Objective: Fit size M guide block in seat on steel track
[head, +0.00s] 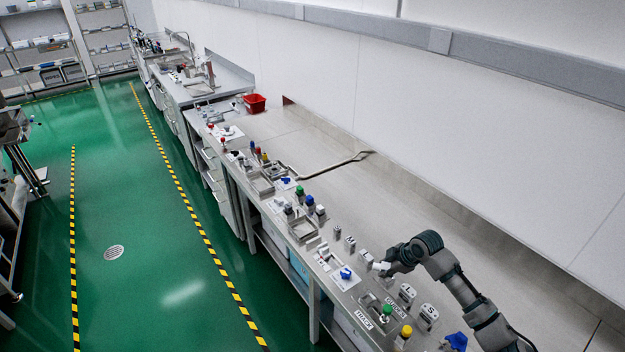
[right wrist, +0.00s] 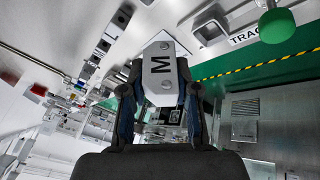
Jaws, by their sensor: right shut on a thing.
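My right gripper (head: 384,268) is shut on the size M guide block (right wrist: 160,68), a pale metal block with a black M and round holes. In the right wrist view its fingers (right wrist: 160,100) grip the block's two sides, above the bench. In the head view only a small pale part of the block (head: 379,266) shows at the fingertips. A TRACK label (head: 363,320) lies near the bench's front edge, with a square-edged metal part beside it (right wrist: 210,30). I cannot tell the seat itself clearly. My left gripper is out of view.
The L block (head: 407,291) and S block (head: 429,312) stand right of my gripper, by a GUIDES label (head: 396,306). Green-topped (head: 387,311) and yellow-topped (head: 405,332) pieces stand at the front edge. Small metal blocks (head: 350,243) stand left. The bench's back is mostly clear.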

